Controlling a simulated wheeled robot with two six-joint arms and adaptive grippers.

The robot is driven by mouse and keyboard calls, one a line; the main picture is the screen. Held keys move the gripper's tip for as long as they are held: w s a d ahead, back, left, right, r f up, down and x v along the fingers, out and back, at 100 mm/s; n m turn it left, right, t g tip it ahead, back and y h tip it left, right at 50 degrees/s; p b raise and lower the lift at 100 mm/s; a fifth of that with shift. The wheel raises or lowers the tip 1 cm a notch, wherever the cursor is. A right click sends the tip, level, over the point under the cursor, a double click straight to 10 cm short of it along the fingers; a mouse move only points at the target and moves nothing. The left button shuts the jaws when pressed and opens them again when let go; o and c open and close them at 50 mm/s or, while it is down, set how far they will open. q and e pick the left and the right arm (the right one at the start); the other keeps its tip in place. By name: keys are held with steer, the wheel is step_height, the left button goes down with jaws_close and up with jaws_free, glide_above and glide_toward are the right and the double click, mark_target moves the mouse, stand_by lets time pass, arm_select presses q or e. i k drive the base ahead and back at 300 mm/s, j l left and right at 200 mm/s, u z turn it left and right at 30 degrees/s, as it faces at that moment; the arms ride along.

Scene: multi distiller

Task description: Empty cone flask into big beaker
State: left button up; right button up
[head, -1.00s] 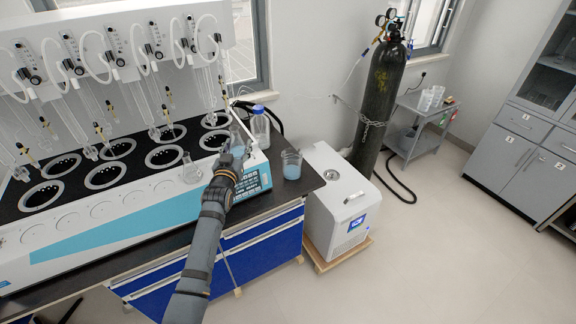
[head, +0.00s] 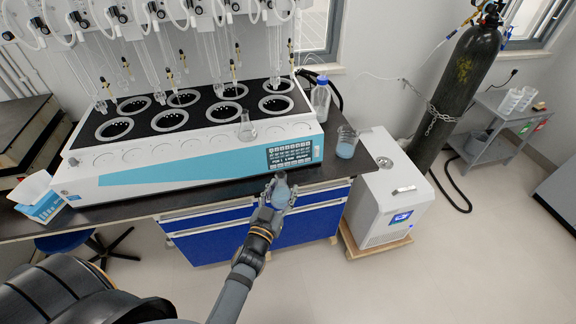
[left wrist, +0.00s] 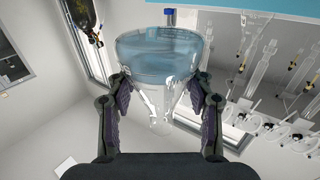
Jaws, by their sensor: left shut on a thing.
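The cone flask (head: 281,188) is clear glass with blue liquid. My left gripper (head: 279,195) is shut on it, in front of the bench's front edge. In the left wrist view the picture is upside down; the flask (left wrist: 158,62) has its wide, liquid-filled base at the top and its narrow part between the fingers (left wrist: 160,100), so it looks roughly upright. The big beaker (head: 346,144) stands on the bench's right end with blue liquid in it. It is to the right of and beyond my left gripper, apart from it. My right gripper is not in view.
The white distiller (head: 200,178) fills most of the bench. A small clear flask (head: 246,130) stands on it, with glass tubes above. A blue-capped bottle (head: 321,98) is behind the beaker. A white box unit (head: 385,205) and gas cylinder (head: 462,85) stand at right.

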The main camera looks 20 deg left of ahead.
mark_target(348, 135)
steer(key=i+l+u, duration=0.1)
steer(key=u, duration=0.2)
steer(key=l+u, duration=0.15)
steer(key=u, duration=0.2)
steer(key=i+l+u, duration=0.1)
steer(key=l, duration=0.35)
steer(key=i+l+u, duration=0.15)
steer(key=l, duration=0.3)
steer(key=i+l+u, duration=0.1)
steer(key=l, duration=0.35)
steer(key=i+l+u, duration=0.15)
steer(key=l, duration=0.35)
steer(key=l+u, duration=0.1)
steer(key=l, duration=0.35)
steer(key=i+l, duration=0.1)
steer(key=l, duration=0.5)
steer(key=i+l, duration=0.1)
steer(key=l, duration=0.55)
steer(key=i+l, duration=0.1)
steer(key=l, duration=0.5)
